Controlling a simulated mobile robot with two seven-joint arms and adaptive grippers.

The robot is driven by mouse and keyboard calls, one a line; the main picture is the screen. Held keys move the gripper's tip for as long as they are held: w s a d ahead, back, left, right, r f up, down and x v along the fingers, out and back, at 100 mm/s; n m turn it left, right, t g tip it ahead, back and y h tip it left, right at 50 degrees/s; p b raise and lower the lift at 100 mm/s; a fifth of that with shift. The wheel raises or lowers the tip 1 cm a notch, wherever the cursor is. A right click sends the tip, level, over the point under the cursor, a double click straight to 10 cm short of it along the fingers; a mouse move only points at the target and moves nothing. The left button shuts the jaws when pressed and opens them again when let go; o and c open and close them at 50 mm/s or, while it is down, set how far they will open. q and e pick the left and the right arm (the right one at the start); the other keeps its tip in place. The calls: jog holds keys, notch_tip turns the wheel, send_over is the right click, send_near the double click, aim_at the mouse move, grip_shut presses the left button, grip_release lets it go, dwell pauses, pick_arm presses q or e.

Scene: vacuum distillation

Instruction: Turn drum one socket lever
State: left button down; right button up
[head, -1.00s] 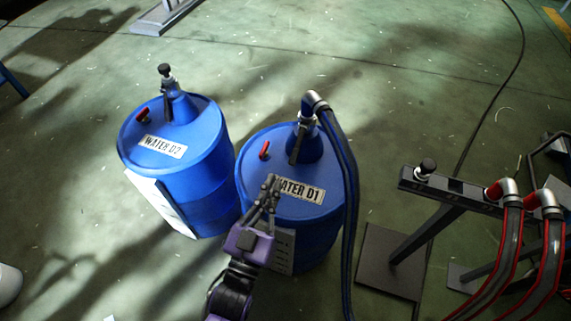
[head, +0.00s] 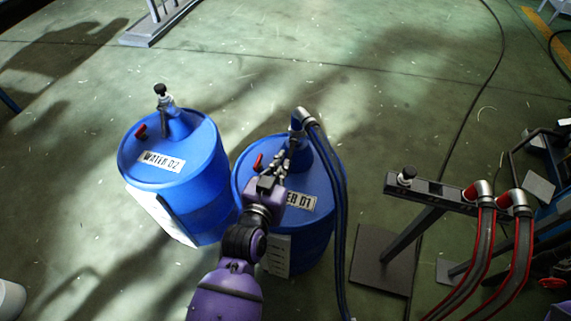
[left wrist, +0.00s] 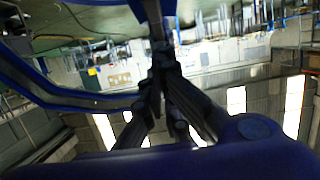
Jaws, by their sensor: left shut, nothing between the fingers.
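The blue drum labelled WATER D1 (head: 325,225) stands upright in the middle of the head view. Its socket (head: 300,122) rises from a blue cone, with a hose elbow plugged into the top. The dark socket lever on its near side is mostly hidden by my left gripper (head: 283,158), and I cannot tell whether they touch. The gripper is over the drum top beside the socket, fingers shut and empty. In the left wrist view the closed fingers (left wrist: 162,75) point at the dark socket neck (left wrist: 152,12). My right gripper is not in view.
A red handle (head: 258,162) sits on the drum top, left of my fingers. Dark blue hoses (head: 333,215) hang down the drum's right side. The drum WATER D2 (head: 195,195) stands close at left. A metal stand (head: 435,190) with red-lined hoses is at right.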

aim_at(290, 157)
pick_arm(q)
jog(key=w+f, duration=0.1)
jog(key=f, duration=0.1)
jog(key=w+d+f, duration=0.1)
jog(key=w+f, duration=0.1)
jog(key=shift+w+b, duration=0.2)
jog(key=shift+b, duration=0.1)
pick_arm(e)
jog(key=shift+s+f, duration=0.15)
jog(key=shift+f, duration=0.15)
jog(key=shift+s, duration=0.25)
pick_arm(q)
jog(key=shift+f, duration=0.25)
